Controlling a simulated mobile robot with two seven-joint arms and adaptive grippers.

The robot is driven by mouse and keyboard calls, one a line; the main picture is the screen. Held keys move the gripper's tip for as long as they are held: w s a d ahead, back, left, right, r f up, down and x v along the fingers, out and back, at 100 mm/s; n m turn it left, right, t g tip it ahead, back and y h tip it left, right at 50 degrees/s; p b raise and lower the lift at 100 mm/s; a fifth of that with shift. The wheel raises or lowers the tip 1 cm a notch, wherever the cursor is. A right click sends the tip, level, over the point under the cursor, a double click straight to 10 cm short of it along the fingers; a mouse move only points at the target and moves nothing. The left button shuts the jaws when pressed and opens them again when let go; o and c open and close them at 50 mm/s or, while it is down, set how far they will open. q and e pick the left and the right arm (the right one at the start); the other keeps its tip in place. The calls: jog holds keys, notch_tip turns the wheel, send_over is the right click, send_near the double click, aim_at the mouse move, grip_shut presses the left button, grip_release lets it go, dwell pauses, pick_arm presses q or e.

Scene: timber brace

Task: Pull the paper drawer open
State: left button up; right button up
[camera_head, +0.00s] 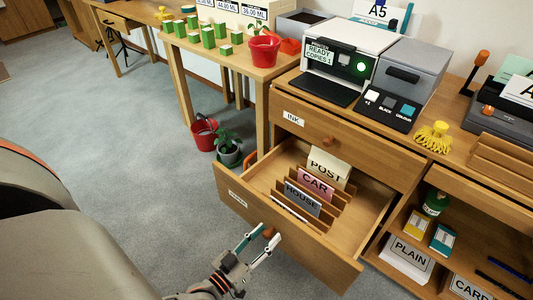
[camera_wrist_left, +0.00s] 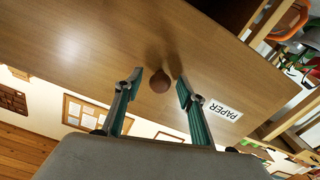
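The paper drawer (camera_head: 290,240) is pulled well out of the wooden cabinet. Its front, with a round wooden knob (camera_head: 268,232), faces me. In the left wrist view the drawer front (camera_wrist_left: 120,35) carries a PAPER label (camera_wrist_left: 220,110) beside the knob (camera_wrist_left: 159,81). Inside the drawer, cards marked POST, CAR and HOUSE (camera_head: 302,198) stand between wooden dividers. My left gripper (camera_head: 266,239) is in front of the knob. In the wrist view my left gripper's fingers (camera_wrist_left: 159,80) are open on either side of the knob, with gaps visible. My right gripper is out of view.
The INK drawer (camera_head: 350,143) above is shut. A printer (camera_head: 345,60) stands on the cabinet top. Open shelves with PLAIN paper (camera_head: 408,258) are at the right. Floor further left is clear.

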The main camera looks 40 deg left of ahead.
pick_arm(q)
jog(key=s, duration=0.6)
jog(key=shift+s, duration=0.4)
jog(key=shift+a, duration=0.1)
